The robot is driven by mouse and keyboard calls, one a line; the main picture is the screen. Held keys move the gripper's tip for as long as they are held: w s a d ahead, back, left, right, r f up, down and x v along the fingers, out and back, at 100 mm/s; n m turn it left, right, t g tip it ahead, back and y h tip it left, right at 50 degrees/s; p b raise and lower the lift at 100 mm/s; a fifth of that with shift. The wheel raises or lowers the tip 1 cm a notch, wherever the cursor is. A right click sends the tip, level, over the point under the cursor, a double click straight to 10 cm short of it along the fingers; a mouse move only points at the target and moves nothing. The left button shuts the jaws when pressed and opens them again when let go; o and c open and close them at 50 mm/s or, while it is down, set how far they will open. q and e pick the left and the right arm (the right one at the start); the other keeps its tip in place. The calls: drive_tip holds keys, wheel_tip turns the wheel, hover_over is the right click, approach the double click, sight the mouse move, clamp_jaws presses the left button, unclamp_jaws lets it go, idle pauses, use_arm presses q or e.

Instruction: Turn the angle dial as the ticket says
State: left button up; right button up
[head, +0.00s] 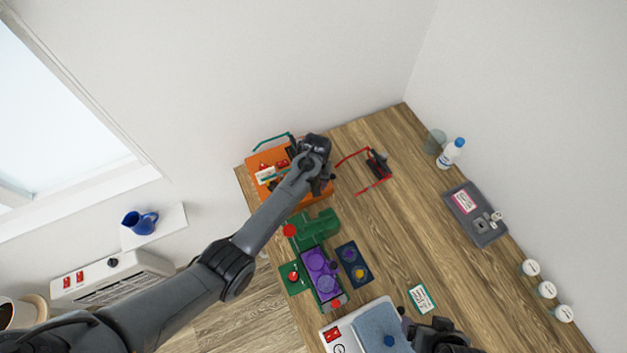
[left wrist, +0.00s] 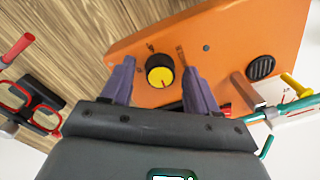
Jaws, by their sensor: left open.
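An orange device (head: 256,160) stands at the table's far left corner. In the left wrist view its orange face (left wrist: 240,35) carries a round knob (left wrist: 160,72) with a yellow cap, a dark rim and a small red mark. I cannot read any scale around it. My left gripper (head: 322,187) is over the device; in the left wrist view its fingers (left wrist: 158,65) are apart, one on each side of the knob, with no clear contact. A small teal-edged card (head: 421,298), possibly the ticket, lies near the front; its writing is unreadable. My right gripper (head: 442,334) is partly in view at the bottom edge.
A green machine with a purple part (head: 318,262) and a blue panel (head: 346,254) stand nearer. A grey box (head: 470,228), bottle (head: 451,153) and white-topped jars (head: 547,289) line the right. The table's middle is clear.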

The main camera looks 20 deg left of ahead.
use_arm(q)
drive_tip(key=c, duration=1)
drive_tip(key=shift+r+m+p, duration=0.2)
drive_tip(key=shift+m+p, duration=0.7)
drive_tip(key=shift+p, duration=0.1)
drive_tip(key=shift+c, duration=0.2)
drive_tip(key=shift+m+p, duration=0.85)
drive_tip(key=shift+m, duration=0.35)
drive_tip(key=shift+m+p, duration=0.55)
drive_tip(key=shift+m, duration=0.65)
drive_tip(key=shift+f+m+p, duration=0.15)
drive_tip(key=shift+m+p, duration=0.25)
drive_tip(key=shift+m, duration=0.7)
drive_tip(key=o, duration=1)
